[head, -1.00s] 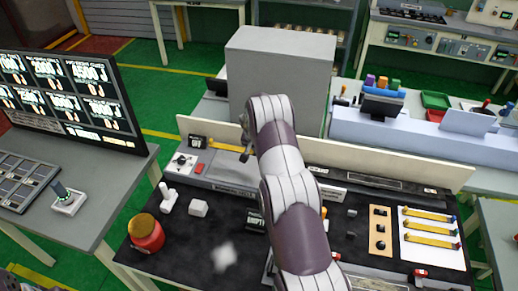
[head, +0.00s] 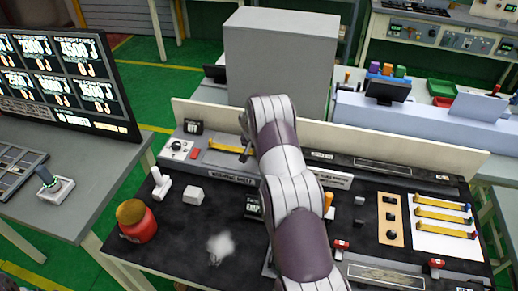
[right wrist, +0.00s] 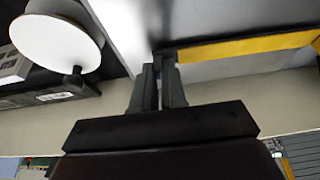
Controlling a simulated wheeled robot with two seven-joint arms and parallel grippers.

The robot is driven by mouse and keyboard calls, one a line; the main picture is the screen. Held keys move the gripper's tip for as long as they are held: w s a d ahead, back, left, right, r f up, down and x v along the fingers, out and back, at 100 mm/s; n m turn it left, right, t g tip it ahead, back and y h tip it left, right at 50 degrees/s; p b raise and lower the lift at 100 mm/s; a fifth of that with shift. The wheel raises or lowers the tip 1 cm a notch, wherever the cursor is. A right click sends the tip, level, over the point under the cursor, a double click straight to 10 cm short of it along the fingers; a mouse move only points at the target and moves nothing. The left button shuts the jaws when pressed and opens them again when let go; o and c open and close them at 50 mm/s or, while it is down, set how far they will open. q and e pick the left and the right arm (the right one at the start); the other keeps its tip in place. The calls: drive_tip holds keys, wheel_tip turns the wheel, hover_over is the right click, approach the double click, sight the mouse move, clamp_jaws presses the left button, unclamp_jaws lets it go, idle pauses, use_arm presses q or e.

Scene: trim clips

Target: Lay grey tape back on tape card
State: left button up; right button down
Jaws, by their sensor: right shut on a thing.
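My right arm comes in from the bottom middle of the head view and reaches over the bench. Its gripper (right wrist: 160,85) is shut on the dark end of a yellow tape strip (right wrist: 250,46) in the right wrist view. In the head view this strip (head: 228,147) shows just left of the arm, above or at the grey fixture; I cannot tell whether it touches. The white tape card (head: 415,239) lies at the right of the bench with three yellow strips on it, their end tabs differing in colour. My left gripper is not in view.
A red jar (head: 139,222), a white block (head: 193,196) and a white-handled tool (head: 160,184) stand on the left of the dark bench mat. A tan board (head: 390,225) with black knobs lies left of the card. A low cream panel (head: 410,156) runs along the back.

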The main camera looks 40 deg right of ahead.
idle(0.4)
drive_tip(key=c, duration=1.1)
unclamp_jaws()
drive_tip(key=b+v, duration=0.4)
drive_tip(key=v, duration=0.8)
drive_tip(key=shift+r, duration=0.35)
drive_tip(key=shift+s, duration=0.1)
